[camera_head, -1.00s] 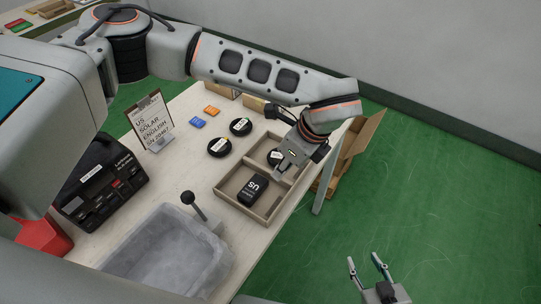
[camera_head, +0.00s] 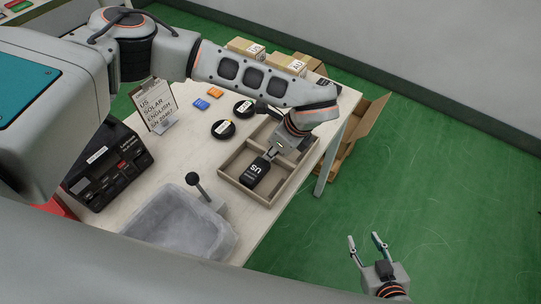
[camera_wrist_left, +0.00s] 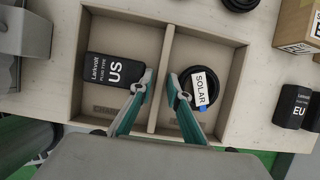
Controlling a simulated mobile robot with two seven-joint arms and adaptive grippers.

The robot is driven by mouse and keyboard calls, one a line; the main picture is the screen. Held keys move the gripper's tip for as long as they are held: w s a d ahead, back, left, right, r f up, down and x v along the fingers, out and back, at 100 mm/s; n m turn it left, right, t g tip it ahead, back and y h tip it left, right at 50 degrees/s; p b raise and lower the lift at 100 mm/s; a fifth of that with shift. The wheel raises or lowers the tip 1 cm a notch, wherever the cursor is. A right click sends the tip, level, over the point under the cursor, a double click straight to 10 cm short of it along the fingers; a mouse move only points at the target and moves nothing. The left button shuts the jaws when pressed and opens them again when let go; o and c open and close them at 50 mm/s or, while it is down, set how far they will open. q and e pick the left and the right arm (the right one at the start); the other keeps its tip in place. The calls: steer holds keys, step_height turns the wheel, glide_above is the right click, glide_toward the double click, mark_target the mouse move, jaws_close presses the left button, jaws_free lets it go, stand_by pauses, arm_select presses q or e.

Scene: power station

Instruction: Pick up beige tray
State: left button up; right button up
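The beige tray (camera_head: 296,174) lies on the table near its right edge. It also shows in the wrist view (camera_wrist_left: 236,80), where a divider (camera_wrist_left: 163,55) splits it in two. A black US plug (camera_head: 256,172) lies in the left compartment and a black coil labelled SOLAR (camera_wrist_left: 199,92) in the right one. My left gripper (camera_head: 272,153) is over the middle of the tray, pointing down. In the wrist view its fingertips (camera_wrist_left: 160,80) are apart, one on each side of the divider; contact cannot be told. My right gripper (camera_head: 366,242) is open and empty above the floor.
A grey bin (camera_head: 180,225) with a lever stands in front of the tray. A black case (camera_head: 108,165), a sign (camera_head: 157,104) and two black coils (camera_head: 223,129) stand to the left. An EU plug (camera_wrist_left: 292,106) is beside the tray. An open cardboard box (camera_head: 358,135) sits beyond the table edge.

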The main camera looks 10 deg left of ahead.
arm_select(q)
steer(key=shift+c, duration=0.4)
jaws_close()
steer(key=shift+r, duration=0.1)
